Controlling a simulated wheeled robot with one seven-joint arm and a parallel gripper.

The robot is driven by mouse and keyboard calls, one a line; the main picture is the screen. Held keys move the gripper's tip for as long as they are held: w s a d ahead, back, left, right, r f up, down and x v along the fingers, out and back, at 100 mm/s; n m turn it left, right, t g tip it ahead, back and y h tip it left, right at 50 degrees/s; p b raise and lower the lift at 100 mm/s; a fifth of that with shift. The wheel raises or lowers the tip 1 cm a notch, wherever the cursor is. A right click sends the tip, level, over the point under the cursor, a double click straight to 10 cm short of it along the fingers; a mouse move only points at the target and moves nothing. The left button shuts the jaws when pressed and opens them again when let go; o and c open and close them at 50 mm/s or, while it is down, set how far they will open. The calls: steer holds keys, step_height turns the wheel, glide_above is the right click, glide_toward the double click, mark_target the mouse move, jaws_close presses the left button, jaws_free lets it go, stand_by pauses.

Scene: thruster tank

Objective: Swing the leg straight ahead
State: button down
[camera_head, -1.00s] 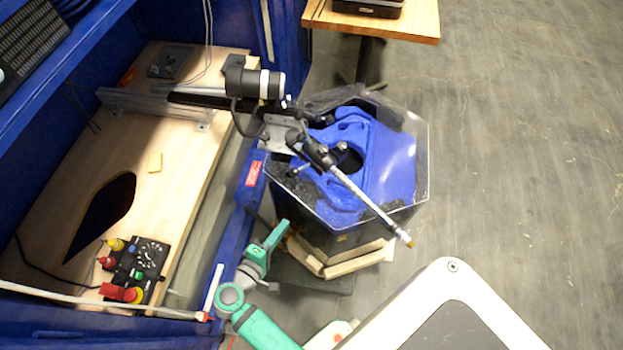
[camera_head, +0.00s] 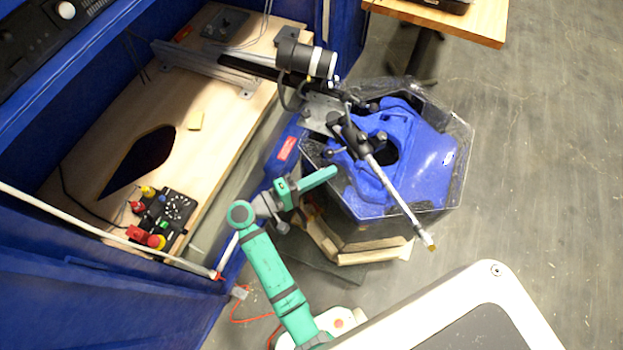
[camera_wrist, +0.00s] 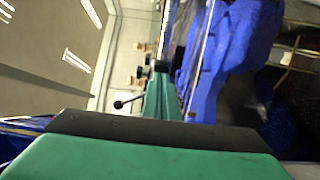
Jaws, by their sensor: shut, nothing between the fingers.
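The leg (camera_head: 398,198) is a thin grey metal rod with a brass-coloured tip. It slants down and right from a black clamp joint (camera_head: 352,134) over the tank (camera_head: 462,165), a clear-walled hexagon with a blue body inside. Its tip reaches past the tank's near rim. My gripper (camera_head: 334,171), green, is shut and empty at the tank's left side, left of and apart from the leg in the head view. Green fingers (camera_wrist: 163,95) also show in the wrist view, with blue material behind them.
A blue-framed bench (camera_head: 228,105) stands left, with a control box (camera_head: 165,215) carrying red and yellow buttons. A motor on a rail (camera_head: 235,70) reaches over the tank. Wooden blocks (camera_head: 350,250) lie at the tank's base. A wooden table (camera_head: 470,22) stands behind. Right floor is clear.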

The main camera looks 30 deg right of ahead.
mark_target(355, 159)
steer(key=shift+w+d, duration=0.15)
steer(key=shift+d, duration=2.9)
steer(key=shift+w, duration=0.1)
